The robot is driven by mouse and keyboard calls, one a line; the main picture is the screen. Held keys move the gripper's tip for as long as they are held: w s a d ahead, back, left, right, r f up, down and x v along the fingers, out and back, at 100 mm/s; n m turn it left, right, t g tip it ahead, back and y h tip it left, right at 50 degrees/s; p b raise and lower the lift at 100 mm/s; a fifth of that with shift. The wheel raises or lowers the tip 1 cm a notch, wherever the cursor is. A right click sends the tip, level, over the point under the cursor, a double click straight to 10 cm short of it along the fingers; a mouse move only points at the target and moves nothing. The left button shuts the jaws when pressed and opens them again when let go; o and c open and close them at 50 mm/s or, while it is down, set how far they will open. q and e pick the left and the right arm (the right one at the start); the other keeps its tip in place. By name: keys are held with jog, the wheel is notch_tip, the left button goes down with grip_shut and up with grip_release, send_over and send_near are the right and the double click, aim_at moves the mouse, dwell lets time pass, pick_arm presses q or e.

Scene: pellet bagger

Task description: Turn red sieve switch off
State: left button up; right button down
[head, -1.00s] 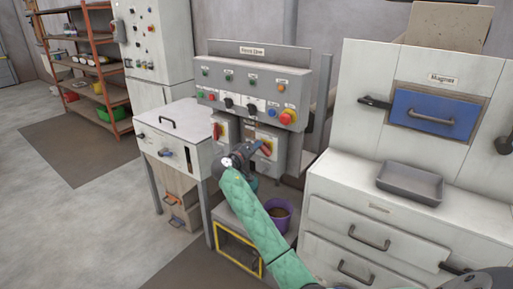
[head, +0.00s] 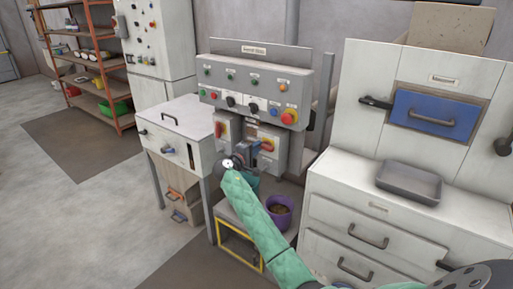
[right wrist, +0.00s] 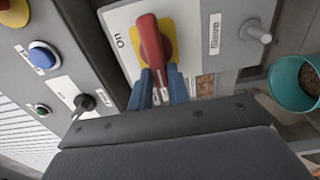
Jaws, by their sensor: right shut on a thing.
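The red sieve switch (head: 267,145) is a red handle on a yellow plate, on the right grey box below the control panel. In the right wrist view the red handle (right wrist: 150,40) shows close up, with a "Sieve" label (right wrist: 214,34) to its right and a position mark to its left. My right gripper (head: 256,148) is at the switch. Its blue fingers (right wrist: 162,88) are shut on the lower end of the handle, one on each side. My left gripper is not in view.
The panel (head: 255,90) above carries buttons, black knobs and a red emergency button (head: 289,117). A second red switch (head: 219,130) is on the left box. A purple bucket (head: 280,211) stands below, and white drawers (head: 375,225) stand to the right.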

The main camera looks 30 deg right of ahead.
dwell(0.4)
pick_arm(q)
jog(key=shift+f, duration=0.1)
pick_arm(e)
jog(key=c, duration=1.3)
grip_release()
jog(key=shift+a+f, duration=0.1)
jog(key=shift+a, duration=0.05)
pick_arm(q)
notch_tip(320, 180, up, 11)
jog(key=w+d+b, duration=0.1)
jog(key=b, duration=0.1)
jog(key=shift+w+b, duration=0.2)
jog(key=shift+b, duration=0.15)
pick_arm(e)
jog(key=v, duration=0.7)
jog(key=shift+a, duration=0.25)
